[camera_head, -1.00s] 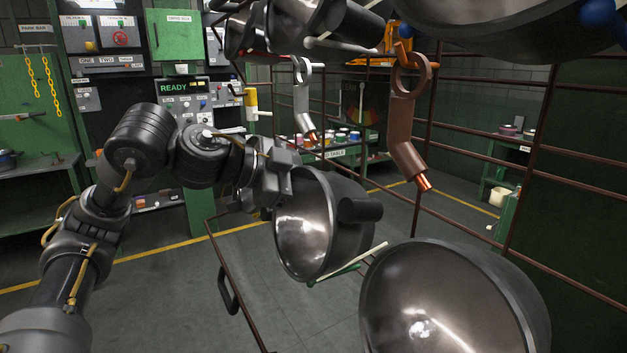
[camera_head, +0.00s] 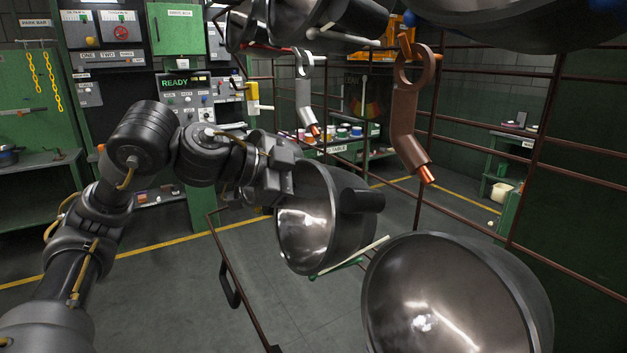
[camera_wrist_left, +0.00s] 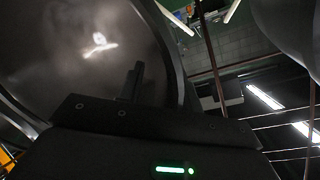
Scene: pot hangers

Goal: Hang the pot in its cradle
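A dark steel pot (camera_head: 305,232) is tilted with its shiny open side toward the left in the head view; a black stub handle (camera_head: 362,200) sticks out at its right. My left gripper (camera_head: 280,178) is at the pot's upper left rim. Its fingertips are hard to make out there. In the left wrist view the pot's bowl (camera_wrist_left: 70,45) fills the upper left, with one dark finger (camera_wrist_left: 134,84) in front of it near the rim. I cannot tell whether the finger grips it. A green and pale rod support (camera_head: 352,258) shows under the pot. My right gripper is not in view.
Another large pot (camera_head: 440,300) sits at lower right, and more pots (camera_head: 300,15) hang above. A brown hook with an orange tip (camera_head: 405,120) and a pale hook (camera_head: 304,95) hang down. Thin brown rack bars (camera_head: 480,122) cross the right side. Open floor (camera_head: 170,290) lies at lower left.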

